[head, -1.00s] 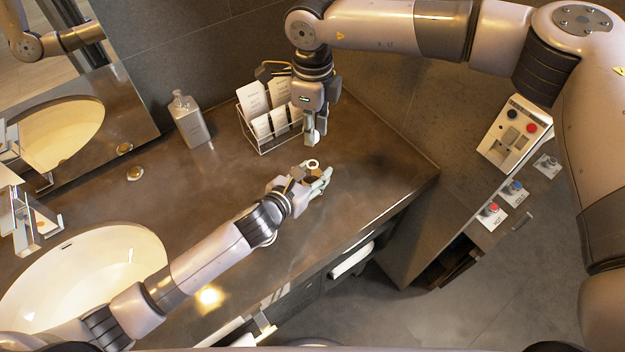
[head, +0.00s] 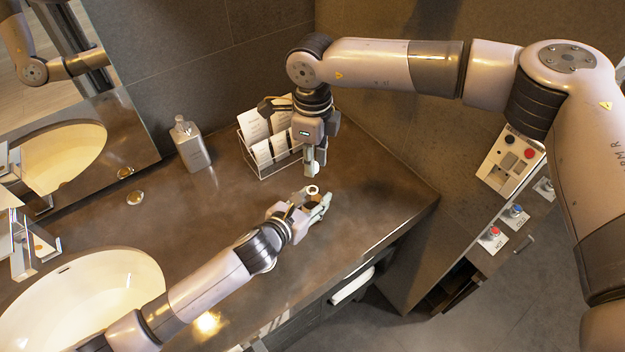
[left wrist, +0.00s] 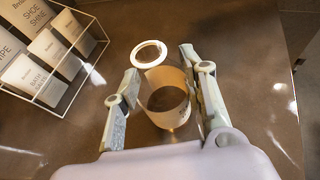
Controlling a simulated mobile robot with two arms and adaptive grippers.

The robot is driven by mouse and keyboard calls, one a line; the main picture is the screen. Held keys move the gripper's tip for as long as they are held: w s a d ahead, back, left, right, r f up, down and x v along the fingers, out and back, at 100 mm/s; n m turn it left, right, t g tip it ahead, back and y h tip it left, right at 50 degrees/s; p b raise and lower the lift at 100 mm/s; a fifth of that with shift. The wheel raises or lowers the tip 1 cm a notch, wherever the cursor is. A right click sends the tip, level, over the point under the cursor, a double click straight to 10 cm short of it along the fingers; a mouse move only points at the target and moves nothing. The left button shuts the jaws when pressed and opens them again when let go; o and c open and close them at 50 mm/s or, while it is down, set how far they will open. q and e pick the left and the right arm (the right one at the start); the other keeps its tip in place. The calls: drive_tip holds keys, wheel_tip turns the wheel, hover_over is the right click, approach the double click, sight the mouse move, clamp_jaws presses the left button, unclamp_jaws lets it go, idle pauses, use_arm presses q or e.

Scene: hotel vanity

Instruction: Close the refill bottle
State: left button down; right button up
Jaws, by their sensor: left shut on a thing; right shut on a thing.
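The refill bottle (head: 313,204) is small and brownish with a white ring at its top. My left gripper (head: 318,205) is shut on it above the counter. The left wrist view shows its cream, see-through body (left wrist: 168,98) between the two fingers, and the white ring (left wrist: 148,54) beyond it. My right gripper (head: 314,168) points down just above and behind the bottle's ring, apart from it in the picture. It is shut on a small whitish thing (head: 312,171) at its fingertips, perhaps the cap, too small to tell.
A wire rack (head: 262,173) of labelled packets stands close behind the right gripper. A grey pump bottle (head: 193,150) stands farther left by the wall. The sink (head: 90,290) is at lower left. The counter (head: 385,185) is clear to the right up to its edge.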

sight(312, 202)
drive_tip(key=shift+f, duration=1.75)
drive_tip(key=shift+f, duration=0.9)
drive_tip(key=shift+f, duration=0.6)
drive_tip(key=m, duration=3.5)
drive_tip(key=shift+m, duration=0.4)
